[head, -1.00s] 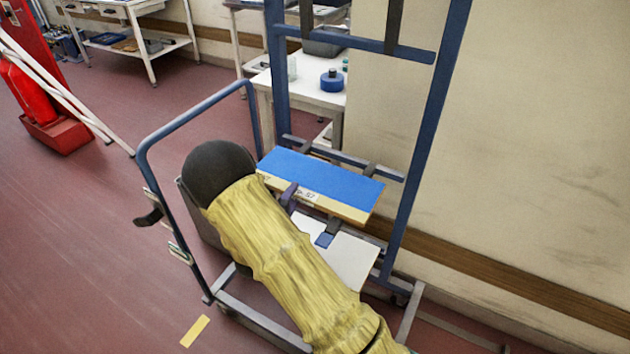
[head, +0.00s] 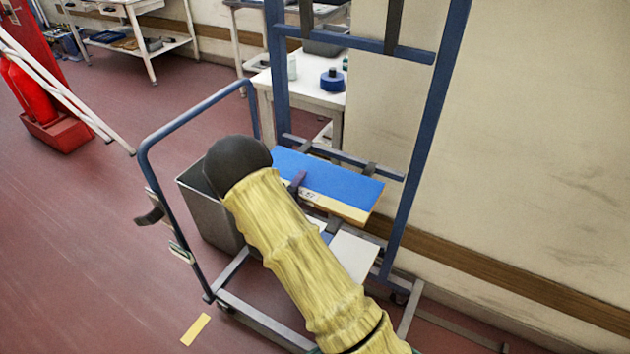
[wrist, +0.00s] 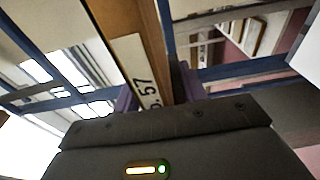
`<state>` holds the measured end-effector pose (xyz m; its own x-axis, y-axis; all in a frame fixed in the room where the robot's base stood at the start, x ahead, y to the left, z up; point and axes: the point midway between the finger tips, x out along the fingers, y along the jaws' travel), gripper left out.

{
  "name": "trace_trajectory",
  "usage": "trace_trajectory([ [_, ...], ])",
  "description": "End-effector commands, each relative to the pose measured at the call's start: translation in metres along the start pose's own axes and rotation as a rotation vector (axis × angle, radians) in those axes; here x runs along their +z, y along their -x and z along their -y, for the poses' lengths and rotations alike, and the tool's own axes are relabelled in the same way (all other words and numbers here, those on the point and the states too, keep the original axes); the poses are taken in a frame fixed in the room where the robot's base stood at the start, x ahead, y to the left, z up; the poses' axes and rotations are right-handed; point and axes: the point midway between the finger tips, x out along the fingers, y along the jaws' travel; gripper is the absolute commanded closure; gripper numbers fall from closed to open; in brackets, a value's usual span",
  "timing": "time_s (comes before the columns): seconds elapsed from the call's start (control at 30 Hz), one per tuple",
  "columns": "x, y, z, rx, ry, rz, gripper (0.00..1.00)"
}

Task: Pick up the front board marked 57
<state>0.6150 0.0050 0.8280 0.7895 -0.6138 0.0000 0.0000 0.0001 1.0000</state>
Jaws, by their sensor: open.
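The front board (head: 335,188) has a blue top and a pale wooden edge with a white label, and rests on the blue-framed rack. In the wrist view, the label on the board (wrist: 138,70) reads 57. My gripper (wrist: 156,92) is open, with one purple finger on each side of the board's edge. I cannot tell whether either finger touches it.
A white panel (head: 354,256) lies below the board. A grey bin (head: 208,212) stands left of my arm within the blue cart rail (head: 190,118). Rack uprights (head: 424,150) stand close on the right, before the wall. Open floor lies to the left.

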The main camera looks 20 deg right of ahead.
Motion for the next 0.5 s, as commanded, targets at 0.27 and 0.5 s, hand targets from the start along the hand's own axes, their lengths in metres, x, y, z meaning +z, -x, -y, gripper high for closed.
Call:
trace_trajectory([
  [0.27, 0.0001, 0.0002, -0.0002, 0.000, 0.000, 0.000, 0.58],
  [0.5, 0.0001, 0.0003, -0.0002, 0.000, 0.000, 0.000, 1.00],
])
